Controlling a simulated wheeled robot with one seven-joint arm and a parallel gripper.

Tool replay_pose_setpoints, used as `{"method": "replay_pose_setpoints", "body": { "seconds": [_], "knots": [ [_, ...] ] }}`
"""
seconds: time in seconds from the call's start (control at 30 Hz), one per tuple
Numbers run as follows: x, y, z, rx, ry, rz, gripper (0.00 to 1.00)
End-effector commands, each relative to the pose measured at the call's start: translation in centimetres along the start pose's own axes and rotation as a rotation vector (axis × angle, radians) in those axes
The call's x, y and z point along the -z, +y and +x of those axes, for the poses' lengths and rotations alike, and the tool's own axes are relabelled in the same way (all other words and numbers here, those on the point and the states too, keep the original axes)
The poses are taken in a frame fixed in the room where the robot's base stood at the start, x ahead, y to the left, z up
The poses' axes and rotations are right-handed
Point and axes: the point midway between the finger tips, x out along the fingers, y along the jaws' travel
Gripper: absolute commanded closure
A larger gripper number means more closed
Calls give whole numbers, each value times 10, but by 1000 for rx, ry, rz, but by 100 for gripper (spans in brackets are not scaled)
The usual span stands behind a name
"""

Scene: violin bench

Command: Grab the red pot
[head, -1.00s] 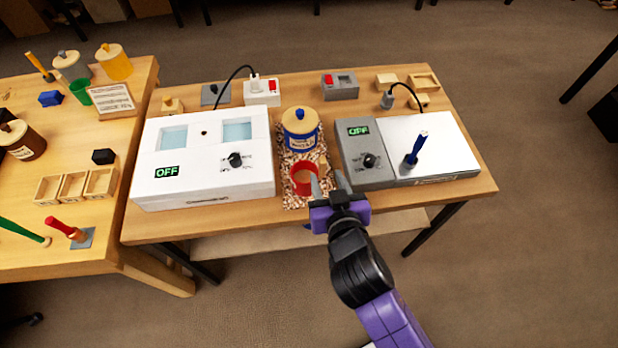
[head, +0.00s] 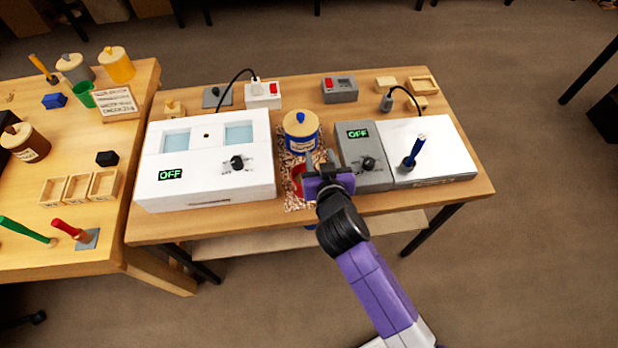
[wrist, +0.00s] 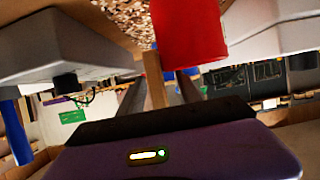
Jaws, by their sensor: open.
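The red pot (head: 297,181) stands on a mat of wood shavings (head: 291,205) between the two machines, at the front of the bench. In the head view it is mostly hidden behind my purple gripper (head: 325,163). In the wrist view the red pot (wrist: 190,35) is large, at the top centre, close before my gripper. The fingers (wrist: 160,97) are apart there, with a small wooden block (wrist: 154,80) showing between them. The pot appears just beyond the fingers; I cannot tell whether they touch it.
A blue pot with a wooden lid (head: 300,130) stands right behind the red pot. A white machine (head: 205,185) is on the left and a grey machine with a white plate (head: 365,175) on the right; both read OFF. A blue-handled brush (head: 413,152) stands upright on the plate.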

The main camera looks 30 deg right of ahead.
Motion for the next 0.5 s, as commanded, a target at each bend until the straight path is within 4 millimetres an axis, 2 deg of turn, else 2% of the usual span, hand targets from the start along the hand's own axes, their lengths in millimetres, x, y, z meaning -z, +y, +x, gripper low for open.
{"method": "replay_pose_setpoints", "body": {
  "seconds": [0.13, 0.33, 0.5],
  "knots": [
    [0, 0, 0, 0, 0, 0, 60],
    [0, 0, 0, 0, 0, 0, 99],
    [0, 0, 0, 0, 0, 0, 100]
  ]
}}
